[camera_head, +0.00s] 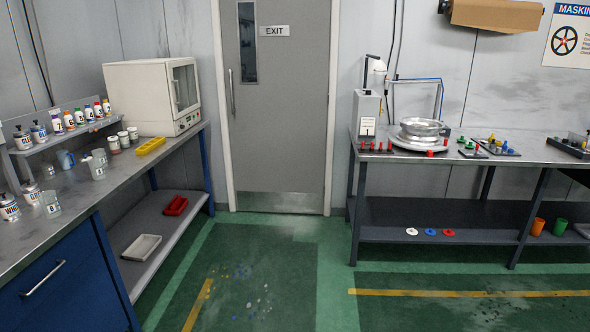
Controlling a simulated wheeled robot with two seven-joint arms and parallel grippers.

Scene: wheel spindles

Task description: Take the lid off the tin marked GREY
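Several tins and jars stand on the left workbench (75,210). A tin with a white label (9,208) is near the left edge, and another tin (31,193) stands just right of it. The labels are too small to read, so I cannot tell which tin is marked GREY. Neither of my grippers is in view.
Small colour bottles (88,112) line the shelf. A right bench (470,152) holds a wheel (421,130).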

